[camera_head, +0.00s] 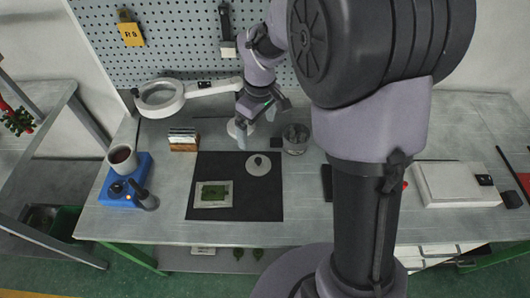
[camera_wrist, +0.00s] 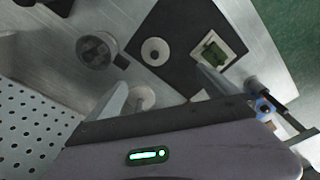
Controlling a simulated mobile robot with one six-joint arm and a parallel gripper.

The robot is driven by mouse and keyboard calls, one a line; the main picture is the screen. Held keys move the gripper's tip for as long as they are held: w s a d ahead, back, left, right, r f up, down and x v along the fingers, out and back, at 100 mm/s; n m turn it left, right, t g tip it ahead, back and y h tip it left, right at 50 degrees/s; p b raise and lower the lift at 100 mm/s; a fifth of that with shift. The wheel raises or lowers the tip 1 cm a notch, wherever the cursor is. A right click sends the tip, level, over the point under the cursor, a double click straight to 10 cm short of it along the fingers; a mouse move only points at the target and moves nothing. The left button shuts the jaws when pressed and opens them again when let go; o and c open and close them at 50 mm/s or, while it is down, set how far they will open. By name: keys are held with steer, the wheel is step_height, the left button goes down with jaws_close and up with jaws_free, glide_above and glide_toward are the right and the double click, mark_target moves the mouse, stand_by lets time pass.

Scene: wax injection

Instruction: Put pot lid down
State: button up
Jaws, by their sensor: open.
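The pot lid (camera_head: 258,164), a pale grey disc with a small dark knob at its centre, lies flat on the black mat (camera_head: 235,212), near its far right corner. It also shows in the wrist view (camera_wrist: 155,51), beyond my fingertips. My gripper (camera_head: 265,128) is open and empty above the bench, close behind the lid and apart from it. In the wrist view its fingers (camera_wrist: 162,80) are spread wide. The pot (camera_head: 122,157), holding something brown, sits uncovered on the blue heater (camera_head: 112,191) at the left.
A light square plate with a green piece (camera_head: 213,194) lies on the mat. A clear round container (camera_head: 295,138) stands right of my gripper. A magnifier lamp (camera_head: 160,98) and a small rack (camera_head: 183,139) stand behind. A white box (camera_head: 453,185) is far right.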

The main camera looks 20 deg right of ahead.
steer(key=s+a+r+m+t, duration=0.15)
steer(key=s+r+m, duration=0.35)
steer(key=s+r, duration=0.6)
steer(key=s+a+r+m+t+y, duration=0.1)
steer(key=s+r+m+t, duration=0.2)
steer(key=s+m, duration=0.3)
steer(key=s, duration=0.5)
steer(key=shift+s+a+m+y, duration=0.3)
steer(key=shift+a, duration=0.1)
step_height(320, 180, down, 2)
steer(key=shift+f+b, duration=0.15)
steer(key=shift+b, duration=0.95)
